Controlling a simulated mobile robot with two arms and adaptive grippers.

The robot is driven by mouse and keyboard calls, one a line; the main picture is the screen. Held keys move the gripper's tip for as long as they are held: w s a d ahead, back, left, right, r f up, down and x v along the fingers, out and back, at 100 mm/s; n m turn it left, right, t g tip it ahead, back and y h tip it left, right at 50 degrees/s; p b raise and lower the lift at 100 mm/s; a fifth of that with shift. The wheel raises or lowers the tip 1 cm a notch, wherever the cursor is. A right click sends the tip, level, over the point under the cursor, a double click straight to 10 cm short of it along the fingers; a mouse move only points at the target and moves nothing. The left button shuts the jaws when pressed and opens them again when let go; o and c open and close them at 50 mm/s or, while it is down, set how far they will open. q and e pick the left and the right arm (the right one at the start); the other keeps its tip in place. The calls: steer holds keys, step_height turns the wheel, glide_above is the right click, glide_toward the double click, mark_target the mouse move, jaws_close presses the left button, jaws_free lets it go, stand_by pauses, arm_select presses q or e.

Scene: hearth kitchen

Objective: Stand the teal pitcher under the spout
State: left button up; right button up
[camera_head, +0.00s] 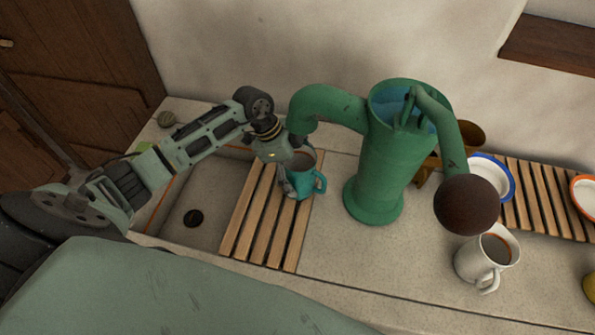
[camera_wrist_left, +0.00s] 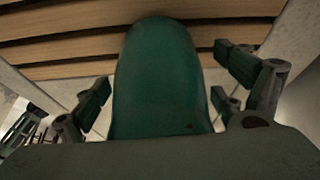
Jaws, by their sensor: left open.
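The teal pitcher (camera_head: 307,183) stands upright on the wooden slats across the basin. Its handle points to the right in the head view. The end of the green pump's spout (camera_head: 308,103) is just above and behind its mouth in the picture; exact alignment is hard to tell. My left gripper (camera_head: 285,183) is open at the pitcher's left side, its fingers close to it; contact is unclear. In the left wrist view, a dark green rounded surface (camera_wrist_left: 160,75) lies between the spread fingers; I cannot tell whether it is pitcher or spout. My right gripper is not in view.
The slatted rack (camera_head: 250,225) spans the right part of the stone basin (camera_head: 185,232). The pump body (camera_head: 380,175) stands to the right, its handle ending in a brown knob (camera_head: 467,204). A white mug (camera_head: 474,262) and a blue-rimmed bowl (camera_head: 510,178) are farther right.

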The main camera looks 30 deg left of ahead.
arm_select(q)
steer(key=shift+d+r, duration=0.1)
steer(key=shift+r, duration=0.1)
steer(key=shift+a+r+b, duration=0.25)
steer(key=shift+b, duration=0.2)
steer(key=s+a+b, duration=0.1)
steer(key=a, duration=0.2)
steer(key=s+a+b, duration=0.1)
steer(key=a, duration=0.3)
steer(key=s+a+b, duration=0.1)
steer(key=a, duration=0.2)
steer(key=shift+a+r, duration=0.15)
steer(key=shift+a, duration=0.25)
steer(key=shift+s+a+r, duration=0.1)
steer(key=shift+a, duration=0.3)
steer(key=shift+s, duration=0.1)
